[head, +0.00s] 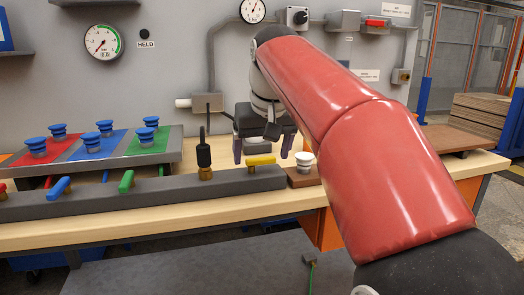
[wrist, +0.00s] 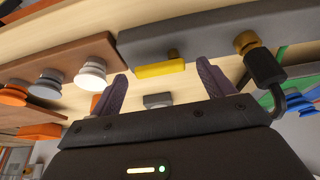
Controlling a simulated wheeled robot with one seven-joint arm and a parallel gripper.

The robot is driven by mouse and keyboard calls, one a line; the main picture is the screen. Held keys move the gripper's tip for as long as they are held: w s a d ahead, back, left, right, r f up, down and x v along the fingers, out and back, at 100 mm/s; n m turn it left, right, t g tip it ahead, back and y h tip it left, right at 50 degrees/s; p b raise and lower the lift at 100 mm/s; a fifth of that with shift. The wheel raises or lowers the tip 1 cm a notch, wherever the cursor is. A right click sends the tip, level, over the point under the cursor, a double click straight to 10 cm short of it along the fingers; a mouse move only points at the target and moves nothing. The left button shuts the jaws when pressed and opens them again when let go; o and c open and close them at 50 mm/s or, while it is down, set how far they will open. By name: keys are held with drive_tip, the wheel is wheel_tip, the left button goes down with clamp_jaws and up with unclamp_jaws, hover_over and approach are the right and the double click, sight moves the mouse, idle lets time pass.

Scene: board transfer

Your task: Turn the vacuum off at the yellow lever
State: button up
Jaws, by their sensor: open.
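The yellow lever (head: 261,160) sits on the dark grey valve bar (head: 108,203), near its right end, and lies roughly along the bar. In the wrist view the yellow lever (wrist: 160,69) shows ahead of the fingers, between them and apart from both. My gripper (head: 262,150) is open and empty, just behind and above the lever in the head view. It also shows in the wrist view (wrist: 160,82) with its two dark fingers spread. Nothing in the views shows the gripper touching the lever.
Left of the lever stands a brass fitting with a black hose (head: 204,158). Blue, green and red levers lie further left. A white suction cup (head: 304,161) stands on a brown board to the right. Blue cups stand on coloured panels (head: 77,149). A gauge (head: 103,42) hangs on the wall.

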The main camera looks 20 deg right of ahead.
drive_tip(key=v, duration=0.7)
drive_tip(key=shift+r+p, duration=0.2)
drive_tip(key=shift+p, duration=0.15)
drive_tip(key=shift+s+f, duration=0.1)
drive_tip(key=shift+s, duration=0.1)
drive_tip(key=s+f, duration=0.9)
drive_tip(key=f, duration=0.5)
drive_tip(key=s+f+t, duration=0.1)
drive_tip(key=s+f, duration=0.9)
drive_tip(key=f, duration=0.4)
drive_tip(key=shift+f, duration=0.3)
drive_tip(key=shift+o, duration=0.5)
